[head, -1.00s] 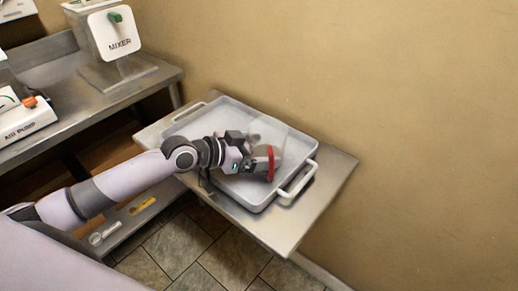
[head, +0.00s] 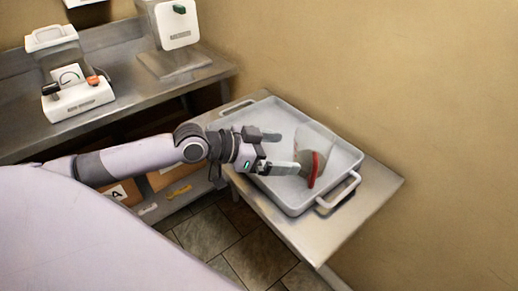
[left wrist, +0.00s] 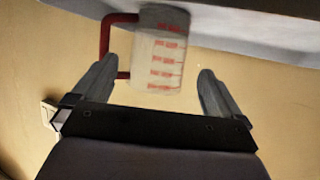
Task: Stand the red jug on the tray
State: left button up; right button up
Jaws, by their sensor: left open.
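The red jug (head: 308,162) is a see-through measuring jug with a red handle. It stands inside the grey tray (head: 290,206), towards its right end. In the left wrist view the jug (left wrist: 160,62) shows red measuring marks, with its red handle on the left. My left gripper (head: 276,151) is open over the tray, just left of the jug. In the left wrist view its spread fingers (left wrist: 160,76) point towards the jug, which is not gripped. My right gripper is out of view.
The tray sits on a steel table (head: 375,190) against a tan wall. A steel bench (head: 110,85) at the left holds a white device with a dial (head: 75,98) and a white machine (head: 172,40). Bare table lies right of the tray.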

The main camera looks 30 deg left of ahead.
pick_arm(q)
jog(key=shift+v, duration=2.6)
